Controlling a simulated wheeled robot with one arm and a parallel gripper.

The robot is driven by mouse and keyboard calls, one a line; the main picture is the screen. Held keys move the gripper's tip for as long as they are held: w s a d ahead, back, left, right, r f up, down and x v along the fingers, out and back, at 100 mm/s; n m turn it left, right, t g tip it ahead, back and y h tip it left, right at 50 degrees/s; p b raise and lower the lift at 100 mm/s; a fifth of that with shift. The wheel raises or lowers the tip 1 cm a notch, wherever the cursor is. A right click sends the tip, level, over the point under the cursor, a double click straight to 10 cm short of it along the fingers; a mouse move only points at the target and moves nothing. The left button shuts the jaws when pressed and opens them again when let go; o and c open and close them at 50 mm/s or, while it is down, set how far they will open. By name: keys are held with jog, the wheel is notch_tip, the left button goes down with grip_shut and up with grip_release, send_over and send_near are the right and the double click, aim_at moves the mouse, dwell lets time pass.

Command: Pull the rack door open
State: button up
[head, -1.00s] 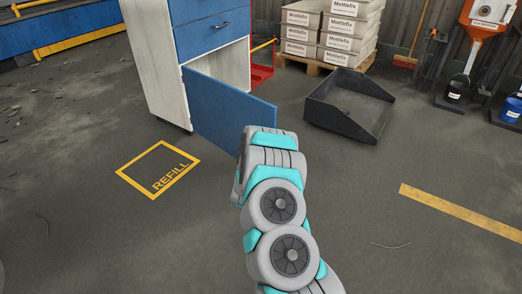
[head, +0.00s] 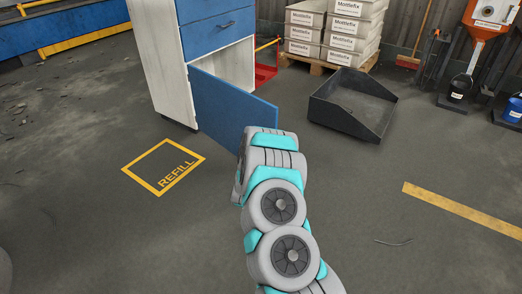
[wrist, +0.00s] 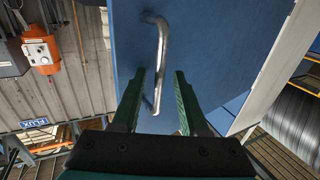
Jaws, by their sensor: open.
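The rack door (head: 233,108) is a blue panel low on the white-sided cabinet (head: 163,65). It stands swung out, with the cabinet's opening showing behind it. In the wrist view the blue door (wrist: 225,45) fills the middle, with a metal bar handle (wrist: 161,45) on it. My gripper (wrist: 160,73) is open, its two green fingers on either side of the handle's line. The handle's lower end lies between the fingers; I cannot tell whether either touches it. In the head view my arm hides the gripper and the handle.
A black open bin (head: 352,105) stands on the floor to the right of the door. A yellow REFILL square (head: 140,179) is painted on clear floor at the left. Stacked Mottlefix boxes (head: 352,25) stand on a pallet behind. Blue drawers (head: 218,35) sit above the door.

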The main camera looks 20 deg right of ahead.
jog(key=shift+s, duration=0.1)
jog(key=v, duration=0.7)
jog(key=shift+s+a+p, duration=0.2)
jog(key=shift+s+p, duration=0.1)
jog(key=shift+p, duration=0.05)
jog(key=a+r+n+g+y+p, duration=0.35)
jog(key=a+r+y, duration=0.7)
jog(key=a, duration=0.55)
jog(key=s+a+r+n+g+y+p, duration=0.2)
jog(key=s+a+r+g, duration=0.3)
jog(key=s+r, duration=0.55)
jog(key=s+d+r+g+p, duration=0.1)
jog(key=s+r+g, duration=0.1)
jog(key=s, duration=1)
jog(key=s+d+r+n+g+h+p, duration=0.1)
jog(key=s+d+r+g+p, duration=0.1)
jog(key=s, duration=1.1)
jog(key=s+d+r+g+h+p, duration=0.1)
jog(key=s+r+g, duration=0.3)
jog(key=s, duration=0.9)
notch_tip(320, 180, up, 2)
jog(key=shift+d+r, duration=0.1)
jog(key=shift+d, duration=0.15)
